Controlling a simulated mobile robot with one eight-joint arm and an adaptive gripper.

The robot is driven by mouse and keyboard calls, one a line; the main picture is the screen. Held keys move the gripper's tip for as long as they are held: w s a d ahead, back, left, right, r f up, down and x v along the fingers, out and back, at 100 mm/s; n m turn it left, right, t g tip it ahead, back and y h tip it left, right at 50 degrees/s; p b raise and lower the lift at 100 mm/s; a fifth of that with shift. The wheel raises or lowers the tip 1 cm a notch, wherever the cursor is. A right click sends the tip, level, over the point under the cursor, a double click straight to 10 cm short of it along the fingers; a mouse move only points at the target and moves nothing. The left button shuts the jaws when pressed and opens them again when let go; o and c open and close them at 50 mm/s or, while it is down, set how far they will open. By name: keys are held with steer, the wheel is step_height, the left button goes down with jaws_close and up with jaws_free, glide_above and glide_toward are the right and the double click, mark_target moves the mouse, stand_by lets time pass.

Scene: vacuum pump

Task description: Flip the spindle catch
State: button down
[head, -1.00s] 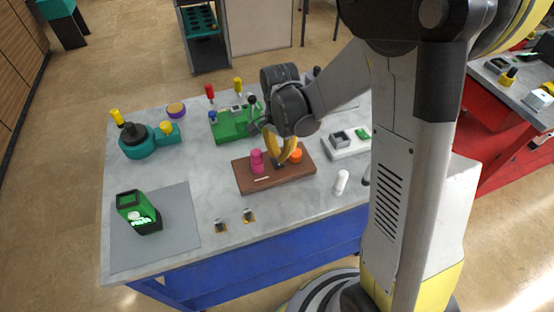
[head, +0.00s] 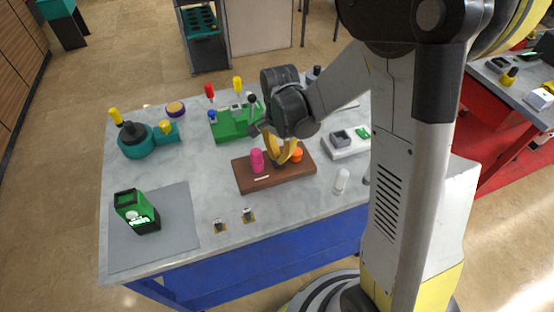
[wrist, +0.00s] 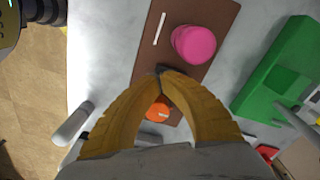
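A brown board (head: 244,181) lies on the bench and also shows in the wrist view (wrist: 217,68). It carries a pink upright knob (head: 257,161) with a white line beside it, and an orange knob (head: 297,155). The wrist view shows the pink knob (wrist: 194,43) from above and the orange knob (wrist: 158,110) between my fingers. My gripper (wrist: 168,73) is over the board between the two knobs, its yellow fingertips together at a small dark spot. I see nothing clearly held. I cannot tell which part is the spindle catch.
A green fixture (head: 229,126) with levers stands behind the board. A white block (head: 345,152) lies to the right and a white cylinder (head: 342,181) in front. A teal pump-like unit (head: 139,146) and a green device (head: 138,212) are on the left.

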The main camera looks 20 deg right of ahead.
mark_target(279, 164)
steer(key=shift+f+b, duration=1.15)
steer(key=shift+f, duration=0.15)
stand_by(0.4)
steer(key=shift+r, duration=0.1)
steer(key=shift+r+p, duration=2.5)
steer(key=shift+r, duration=0.95)
steer(key=shift+r, duration=0.2)
steer(key=s+r+n+t+b, duration=0.7)
steer(key=s+n+b, duration=0.1)
steer(key=s+n, duration=0.4)
steer(key=shift+s+r, duration=0.15)
steer(key=shift+s, duration=0.2)
